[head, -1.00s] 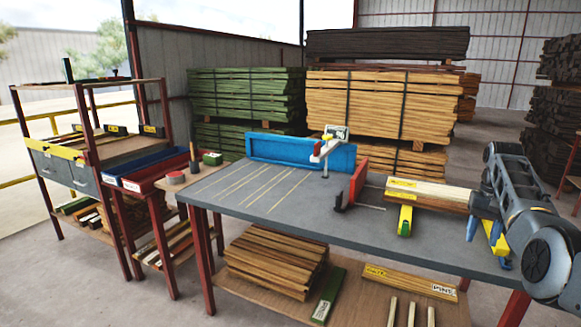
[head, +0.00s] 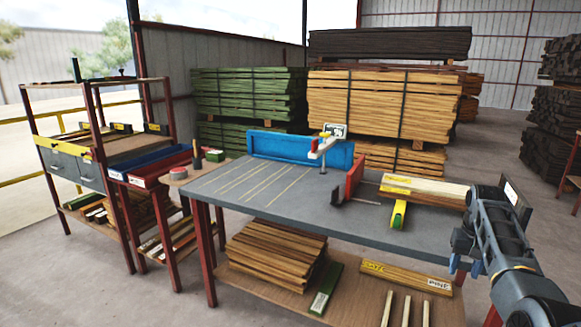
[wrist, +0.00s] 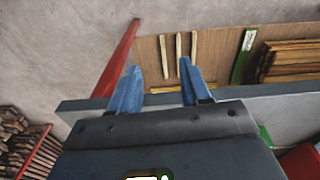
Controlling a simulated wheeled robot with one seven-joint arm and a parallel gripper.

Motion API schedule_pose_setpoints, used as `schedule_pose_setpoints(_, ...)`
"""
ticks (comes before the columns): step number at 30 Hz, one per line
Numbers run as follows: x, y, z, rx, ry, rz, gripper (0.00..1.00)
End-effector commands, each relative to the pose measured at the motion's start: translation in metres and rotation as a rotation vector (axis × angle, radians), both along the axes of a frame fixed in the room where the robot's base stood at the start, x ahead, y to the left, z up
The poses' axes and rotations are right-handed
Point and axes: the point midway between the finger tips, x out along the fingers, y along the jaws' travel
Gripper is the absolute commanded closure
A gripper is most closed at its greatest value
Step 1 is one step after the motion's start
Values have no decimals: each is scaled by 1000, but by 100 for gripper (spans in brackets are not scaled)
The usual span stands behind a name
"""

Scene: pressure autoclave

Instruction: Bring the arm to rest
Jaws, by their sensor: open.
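My gripper (wrist: 161,66) shows in the wrist view with two blue fingers spread apart and nothing between them. It points down past the bench's front edge, with the lower shelf (wrist: 215,45) and three thin wooden strips below. In the head view my arm is bent at the right, beside the right end of the grey workbench (head: 265,208). Its fingers are small and partly hidden there. The pale boards (head: 425,188) lie on the bench's right part, apart from the gripper.
A blue fence (head: 270,146) and a red stop (head: 354,178) stand on the bench. A yellow-and-green support (head: 399,213) is under the boards. Boards are stacked on the lower shelf (head: 345,310). Shelving (head: 85,150) is at the left. Concrete floor is open at the far right.

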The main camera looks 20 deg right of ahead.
Motion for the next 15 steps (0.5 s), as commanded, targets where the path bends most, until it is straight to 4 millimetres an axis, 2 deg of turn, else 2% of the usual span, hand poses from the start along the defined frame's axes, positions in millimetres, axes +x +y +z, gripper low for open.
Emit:
schedule_pose_setpoints(1,-1,9,-16,-12,-6,11,53)
schedule_pose_setpoints(5,-5,36,-58,-60,-43,49,53)
schedule_pose_setpoints(9,-15,75,-106,-127,-99,104,53)
schedule_pose_setpoints(15,-39,133,-158,-216,-191,189,53)
